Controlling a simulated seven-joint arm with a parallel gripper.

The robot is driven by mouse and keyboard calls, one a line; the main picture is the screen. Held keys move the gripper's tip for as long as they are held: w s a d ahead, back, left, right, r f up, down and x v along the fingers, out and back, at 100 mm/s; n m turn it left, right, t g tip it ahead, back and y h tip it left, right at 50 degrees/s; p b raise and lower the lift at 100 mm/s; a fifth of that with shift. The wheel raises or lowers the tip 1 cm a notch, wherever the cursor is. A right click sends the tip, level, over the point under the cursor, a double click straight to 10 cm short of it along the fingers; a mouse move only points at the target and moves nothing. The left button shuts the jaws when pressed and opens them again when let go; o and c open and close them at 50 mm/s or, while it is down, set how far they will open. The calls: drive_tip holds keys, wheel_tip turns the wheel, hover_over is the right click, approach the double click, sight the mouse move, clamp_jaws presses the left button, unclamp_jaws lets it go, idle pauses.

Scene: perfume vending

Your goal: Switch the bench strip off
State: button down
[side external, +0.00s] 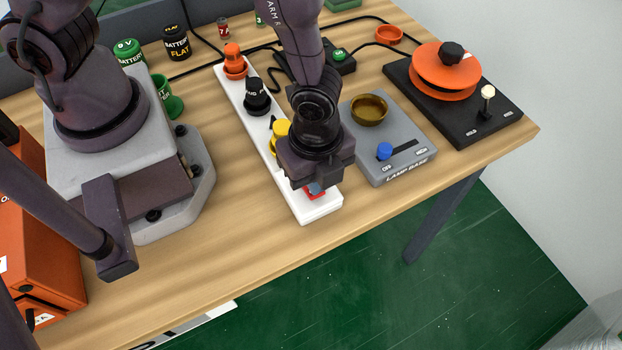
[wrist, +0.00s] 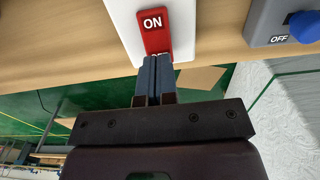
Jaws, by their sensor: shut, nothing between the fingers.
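The white bench strip (side external: 304,212) runs across the table, with its near end under my gripper (side external: 316,188). A red rocker switch (side external: 318,196) sits at that end, mostly hidden by my gripper in the side view. In the wrist view the red switch (wrist: 153,30) shows a clear ON label; the other label is largely covered by my fingertips (wrist: 153,62). My gripper is shut and empty, at the covered end of the switch. I cannot tell whether the fingertips touch it, or which way the rocker is tilted.
Orange (side external: 234,64), black (side external: 257,95) and yellow (side external: 281,132) plugs stand in the strip. A grey lamp base (side external: 386,168) with a blue slider knob (side external: 384,151) lies close to the right. A black device with an orange reel (side external: 444,75) stands beyond it. The table's front edge is near.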

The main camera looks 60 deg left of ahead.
drive_tip(key=shift+f, duration=0.7)
idle(0.3)
drive_tip(key=shift+r, duration=3.5)
